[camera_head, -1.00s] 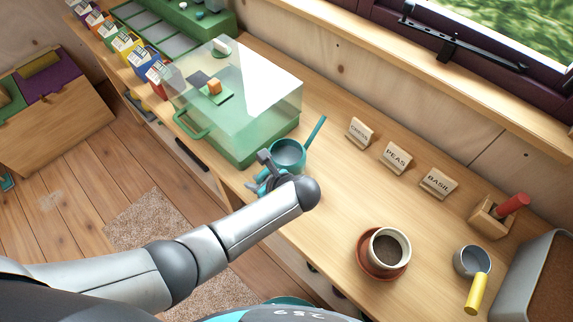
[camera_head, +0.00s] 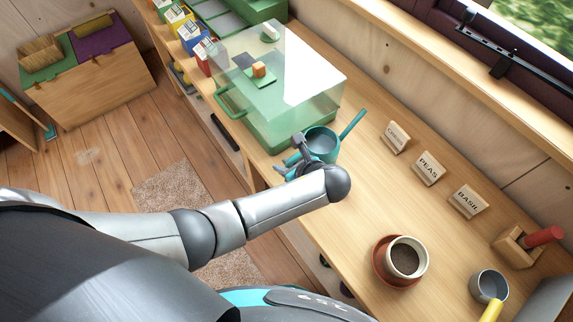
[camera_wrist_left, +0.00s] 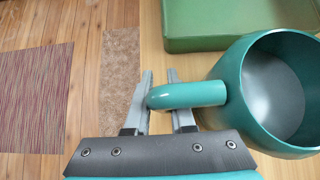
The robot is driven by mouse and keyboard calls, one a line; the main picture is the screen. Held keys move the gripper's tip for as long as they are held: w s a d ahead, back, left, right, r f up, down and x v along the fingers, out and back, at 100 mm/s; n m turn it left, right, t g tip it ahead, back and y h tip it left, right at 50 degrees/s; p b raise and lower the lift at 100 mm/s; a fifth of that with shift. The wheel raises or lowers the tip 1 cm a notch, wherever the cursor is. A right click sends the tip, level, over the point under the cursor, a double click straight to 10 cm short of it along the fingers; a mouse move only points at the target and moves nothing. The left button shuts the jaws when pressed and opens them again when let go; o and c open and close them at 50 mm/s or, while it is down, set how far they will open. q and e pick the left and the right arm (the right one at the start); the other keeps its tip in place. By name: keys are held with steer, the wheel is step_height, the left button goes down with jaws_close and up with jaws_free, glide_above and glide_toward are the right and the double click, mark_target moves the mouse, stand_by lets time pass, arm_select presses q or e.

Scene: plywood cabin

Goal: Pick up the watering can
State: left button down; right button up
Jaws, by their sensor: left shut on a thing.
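The teal watering can (camera_head: 322,146) stands at the front edge of the wooden bench, beside the green propagator box, its spout pointing to the back right. My left gripper (camera_head: 290,165) is at the can's front left side. In the left wrist view the can (camera_wrist_left: 262,95) shows its open top and grey inside. Its handle (camera_wrist_left: 188,95) reaches between the fingers of my left gripper (camera_wrist_left: 160,92), which is shut on it. I cannot tell whether the can's base touches the bench. My right gripper is not in view.
The propagator box (camera_head: 283,90) with a clear lid stands close behind the can. Name blocks, a potted soil cup (camera_head: 405,258), a grey cup (camera_head: 488,285) and a wooden block with a red handle (camera_head: 520,243) stand to the right. Bench space right of the can is clear.

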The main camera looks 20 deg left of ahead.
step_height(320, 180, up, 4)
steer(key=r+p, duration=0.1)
steer(key=p, duration=0.3)
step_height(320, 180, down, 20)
steer(key=b, duration=1.9)
steer(key=shift+b, duration=0.35)
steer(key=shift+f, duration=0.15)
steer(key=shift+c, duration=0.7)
arm_select(q)
steer(key=w+a+r+m+t+h, duration=0.1)
steer(key=a+r+m+t+h, duration=0.2)
steer(key=r+m+h, duration=0.4)
step_height(320, 180, up, 9)
steer(key=m, duration=0.3)
steer(key=shift+w+r+m+t, duration=0.2)
steer(key=shift+m+t, duration=0.1)
